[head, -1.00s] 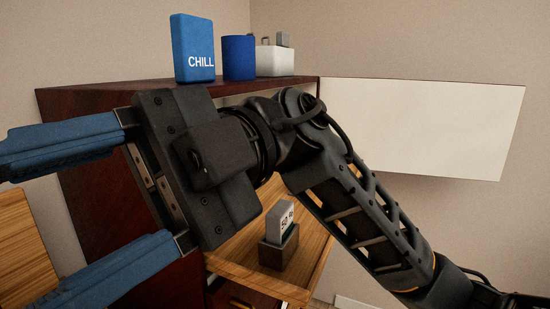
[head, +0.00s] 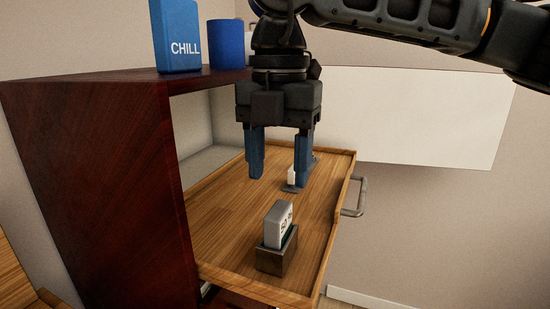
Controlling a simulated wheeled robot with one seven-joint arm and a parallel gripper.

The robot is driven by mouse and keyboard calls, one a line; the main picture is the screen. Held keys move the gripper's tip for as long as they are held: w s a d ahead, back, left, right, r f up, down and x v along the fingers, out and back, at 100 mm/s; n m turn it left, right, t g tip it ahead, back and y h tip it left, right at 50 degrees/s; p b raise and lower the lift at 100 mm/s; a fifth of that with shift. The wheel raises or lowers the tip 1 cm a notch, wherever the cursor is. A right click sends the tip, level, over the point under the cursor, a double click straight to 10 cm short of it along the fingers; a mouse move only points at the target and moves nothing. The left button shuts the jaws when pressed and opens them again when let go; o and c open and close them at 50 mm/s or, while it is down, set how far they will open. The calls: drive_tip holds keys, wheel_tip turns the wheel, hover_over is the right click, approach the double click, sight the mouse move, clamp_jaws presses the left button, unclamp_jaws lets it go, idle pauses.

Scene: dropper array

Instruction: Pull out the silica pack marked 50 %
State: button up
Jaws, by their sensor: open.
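A small grey-white pack (head: 277,222) with dark marks stands upright in a dark holder (head: 274,258). The marks look like a number with a percent sign, but they are too small to read surely. The holder stands near the front of an open wooden drawer (head: 225,195). My gripper (head: 279,182) points down over the drawer, behind and above the pack. Its two blue fingers are apart with nothing held between them.
A small white item (head: 291,176) on a dark base stands farther back, partly hidden by a finger. A blue "CHILL" box (head: 178,38) and a blue cup (head: 227,44) stand on the dark red cabinet (head: 95,150). The drawer's left floor is bare.

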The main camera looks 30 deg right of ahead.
sight(278, 209)
drive_tip(key=shift+f+p, duration=0.4)
drive_tip(key=shift+f, duration=3.4)
drive_tip(key=shift+c, duration=0.3)
clamp_jaws()
drive_tip(key=shift+r, duration=0.7)
drive_tip(key=shift+r+p, duration=1.15)
drive_tip(key=shift+r, duration=2.3)
